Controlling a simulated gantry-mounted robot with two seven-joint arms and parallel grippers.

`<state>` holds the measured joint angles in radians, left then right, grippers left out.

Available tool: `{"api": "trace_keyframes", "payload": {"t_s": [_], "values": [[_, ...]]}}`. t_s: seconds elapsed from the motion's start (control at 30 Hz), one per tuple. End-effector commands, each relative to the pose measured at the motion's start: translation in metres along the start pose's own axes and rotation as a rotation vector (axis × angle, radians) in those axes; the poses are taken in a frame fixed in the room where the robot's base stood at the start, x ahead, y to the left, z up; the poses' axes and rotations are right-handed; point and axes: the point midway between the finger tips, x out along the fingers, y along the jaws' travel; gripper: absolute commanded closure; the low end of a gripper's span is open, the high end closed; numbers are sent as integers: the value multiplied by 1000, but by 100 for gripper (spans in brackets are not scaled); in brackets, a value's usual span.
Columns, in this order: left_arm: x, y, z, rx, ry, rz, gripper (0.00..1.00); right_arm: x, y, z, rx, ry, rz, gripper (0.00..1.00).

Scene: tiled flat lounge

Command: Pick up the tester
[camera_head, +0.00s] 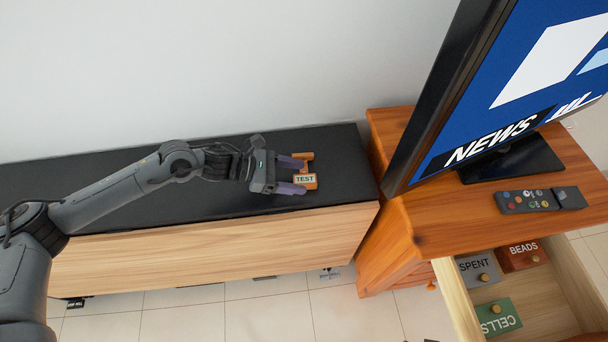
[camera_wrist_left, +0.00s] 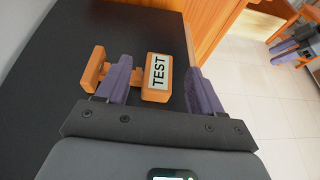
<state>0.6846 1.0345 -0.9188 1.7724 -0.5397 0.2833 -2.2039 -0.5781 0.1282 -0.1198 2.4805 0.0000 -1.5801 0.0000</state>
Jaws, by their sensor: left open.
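The tester (camera_head: 305,181) is an orange device with a white label reading TEST. It lies on the black top of the low cabinet, near its right end. My left gripper (camera_head: 293,175) is open at the tester, its purple fingers pointing right. In the left wrist view the tester's labelled block (camera_wrist_left: 157,77) sits between the two fingers of the left gripper (camera_wrist_left: 156,88). Its smaller orange part (camera_wrist_left: 92,70) lies outside the left finger, with a link passing behind that finger. I cannot tell whether the fingers touch it.
A wooden stand (camera_head: 446,224) at right carries a TV (camera_head: 500,90) and a remote (camera_head: 540,200). Its open drawer (camera_head: 455,300) holds boxes marked SPENT (camera_head: 477,268), BEADS (camera_head: 524,256) and CELLS (camera_head: 498,318). The black cabinet top (camera_head: 120,172) is otherwise clear.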

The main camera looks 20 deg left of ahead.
Motion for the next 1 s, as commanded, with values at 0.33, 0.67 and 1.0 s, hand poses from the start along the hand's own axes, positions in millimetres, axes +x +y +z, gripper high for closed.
{"api": "trace_keyframes", "payload": {"t_s": [0.33,0.67,1.0], "values": [[36,0,-2,-1,-1,-1,33,10,-2,3,7,0,-5,57],[36,0,-2,-1,0,0,47,10,-3,4,11,-1,-9,57],[36,0,-1,-1,-1,-1,85,10,-3,4,10,-2,-8,57]]}}
